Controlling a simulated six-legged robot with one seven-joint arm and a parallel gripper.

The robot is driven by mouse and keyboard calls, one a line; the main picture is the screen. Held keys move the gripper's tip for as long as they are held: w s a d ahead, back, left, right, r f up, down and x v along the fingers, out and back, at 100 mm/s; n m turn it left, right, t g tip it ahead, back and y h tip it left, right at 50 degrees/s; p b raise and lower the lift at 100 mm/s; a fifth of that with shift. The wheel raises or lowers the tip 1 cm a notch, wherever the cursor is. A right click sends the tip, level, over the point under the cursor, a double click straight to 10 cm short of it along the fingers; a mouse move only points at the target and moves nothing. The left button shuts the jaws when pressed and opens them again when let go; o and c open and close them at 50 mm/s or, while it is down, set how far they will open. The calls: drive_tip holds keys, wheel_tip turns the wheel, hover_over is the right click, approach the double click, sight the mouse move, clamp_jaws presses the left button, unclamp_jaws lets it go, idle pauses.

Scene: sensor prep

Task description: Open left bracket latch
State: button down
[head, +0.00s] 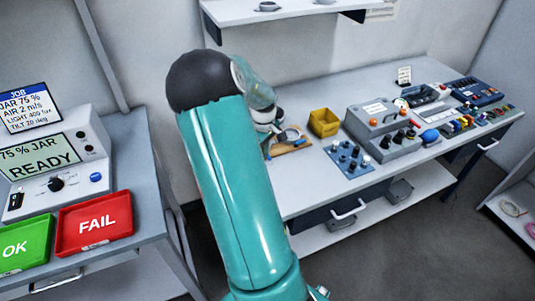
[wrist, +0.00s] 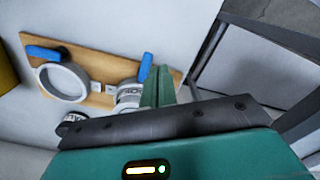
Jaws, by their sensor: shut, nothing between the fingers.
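A wooden board (wrist: 97,66) with two round clamp brackets shows in the wrist view. One open-looking ring bracket (wrist: 64,82) has a blue latch (wrist: 45,53) lying across its top. The other bracket (wrist: 128,96) is partly hidden by my gripper, and its blue latch (wrist: 145,67) stands up. My gripper (wrist: 158,88) has its green fingers shut and empty, beside this upright latch; I cannot tell whether they touch. In the head view the board (head: 291,148) is mostly hidden by my arm. I cannot tell which bracket is the left one.
In the head view a yellow bin (head: 323,122), a blue knob panel (head: 349,158) and a grey control box (head: 384,127) stand right of the board. A red FAIL tray (head: 94,225) and green OK tray (head: 25,243) lie on the left bench.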

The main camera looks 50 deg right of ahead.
drive_tip(key=shift+f, duration=0.7)
